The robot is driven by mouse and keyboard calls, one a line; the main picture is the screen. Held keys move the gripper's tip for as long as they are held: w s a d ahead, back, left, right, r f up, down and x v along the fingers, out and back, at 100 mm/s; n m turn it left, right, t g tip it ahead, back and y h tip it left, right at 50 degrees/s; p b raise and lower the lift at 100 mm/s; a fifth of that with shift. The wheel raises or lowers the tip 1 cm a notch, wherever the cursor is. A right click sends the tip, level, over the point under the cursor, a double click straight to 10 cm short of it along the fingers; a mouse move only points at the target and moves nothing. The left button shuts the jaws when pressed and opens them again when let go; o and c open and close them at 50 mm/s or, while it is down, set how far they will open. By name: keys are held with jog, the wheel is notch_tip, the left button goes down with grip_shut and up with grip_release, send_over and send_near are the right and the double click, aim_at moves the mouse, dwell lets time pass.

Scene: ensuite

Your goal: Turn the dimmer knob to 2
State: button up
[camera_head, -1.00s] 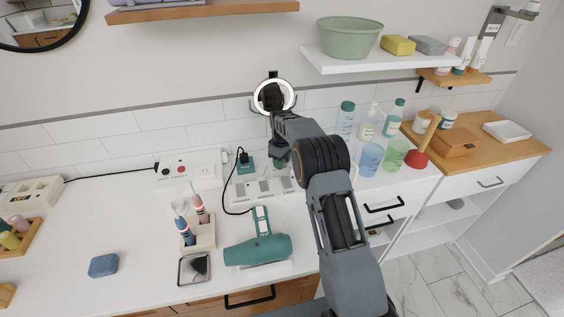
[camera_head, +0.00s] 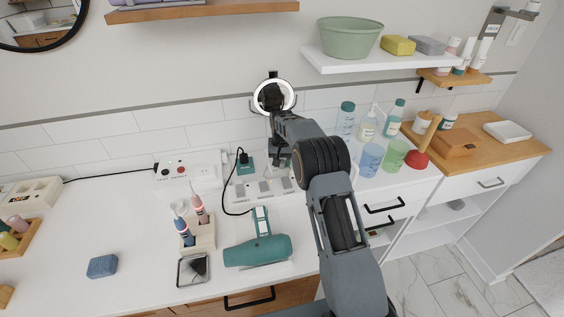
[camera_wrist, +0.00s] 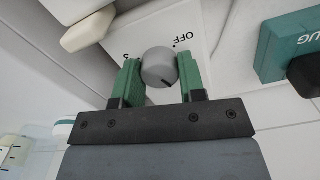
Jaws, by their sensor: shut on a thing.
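The dimmer knob (camera_wrist: 160,62) is a round grey knob on a white panel (camera_wrist: 196,22) in the wrist view. My gripper (camera_wrist: 157,75) is shut on it, with one green pad on either side. A dark pointer mark shows at the knob's lower right edge. The upside-down word OFF is printed above right of the knob, and an upside-down digit, partly cut by the left pad, is at its left. In the head view my gripper (camera_head: 281,163) is low over the counter by the wall, and the knob is hidden behind it.
A teal plug block (camera_head: 245,163) with a black plug and cord stands left of my gripper, also in the wrist view (camera_wrist: 290,45). A white switch strip (camera_head: 240,192) lies in front. A teal hair dryer (camera_head: 258,250) is nearer. Cups and bottles stand right.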

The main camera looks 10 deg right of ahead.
jog(key=m, duration=0.5)
jog(key=shift+m, duration=0.3)
jog(key=m, duration=0.5)
jog(key=shift+m, duration=0.3)
jog(key=o, duration=0.9)
notch_tip(320, 180, up, 14)
jog(key=shift+f, duration=0.1)
dwell(0.4)
dwell(0.3)
